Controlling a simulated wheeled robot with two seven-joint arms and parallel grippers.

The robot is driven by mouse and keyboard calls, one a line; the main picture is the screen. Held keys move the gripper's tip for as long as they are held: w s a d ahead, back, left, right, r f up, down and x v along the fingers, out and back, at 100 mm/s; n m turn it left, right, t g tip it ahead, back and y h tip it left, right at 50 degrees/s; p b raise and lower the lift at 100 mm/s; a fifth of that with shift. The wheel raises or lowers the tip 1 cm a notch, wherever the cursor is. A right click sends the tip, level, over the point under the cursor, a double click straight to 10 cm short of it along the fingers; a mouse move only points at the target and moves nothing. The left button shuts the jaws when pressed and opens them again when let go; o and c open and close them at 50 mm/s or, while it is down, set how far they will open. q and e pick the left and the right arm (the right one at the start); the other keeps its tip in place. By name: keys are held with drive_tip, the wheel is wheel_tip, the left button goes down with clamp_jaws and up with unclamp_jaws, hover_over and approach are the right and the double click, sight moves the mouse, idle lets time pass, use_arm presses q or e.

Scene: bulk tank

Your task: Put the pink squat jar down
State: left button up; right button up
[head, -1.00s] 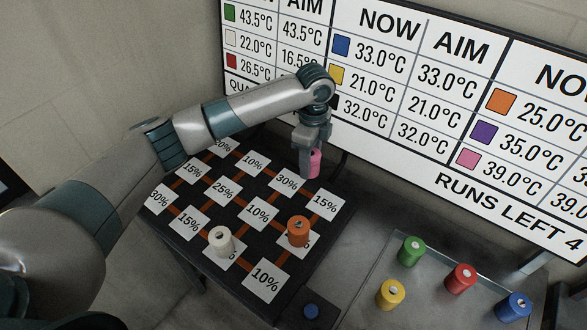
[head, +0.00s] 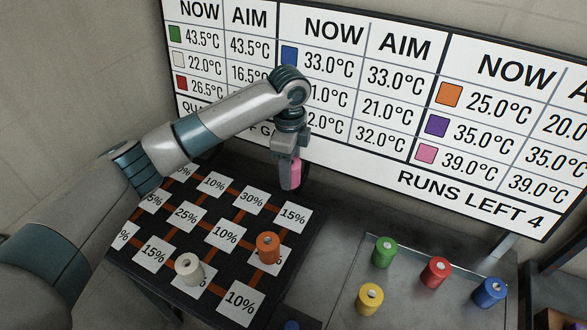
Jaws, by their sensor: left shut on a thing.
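The pink squat jar (head: 296,174) is between the fingers of my left gripper (head: 290,172), which is shut on it. The gripper points down near the back right corner of the dark board (head: 250,200), by the 30% and 15% cards. I cannot tell whether the jar's base touches the board or hangs just above it. A finger covers part of the jar. My right gripper is not in view.
An orange jar (head: 268,248) and a white jar (head: 189,269) stand on the board's front cards. Green (head: 384,252), red (head: 435,272), yellow (head: 369,299) and blue (head: 489,291) jars stand on a grey tray (head: 410,312) at right. A wall chart (head: 380,100) rises behind.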

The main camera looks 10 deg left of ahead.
use_arm(q)
drive_tip(key=shift+s+a+r+n, duration=0.1)
drive_tip(key=shift+s+a+n, duration=0.5)
drive_tip(key=shift+n, duration=0.3)
drive_tip(key=s+a+r+n+b, duration=0.1)
drive_tip(key=s+a+n, duration=0.5)
drive_tip(key=s+n, duration=0.3)
drive_tip(key=s+a+n+b, duration=0.1)
drive_tip(key=s+a+n, duration=0.4)
drive_tip(key=s+n, duration=0.3)
drive_tip(key=shift+s+a+r+n+b, duration=0.35)
drive_tip(key=shift+n+b, duration=0.05)
drive_tip(key=shift+n, duration=0.3)
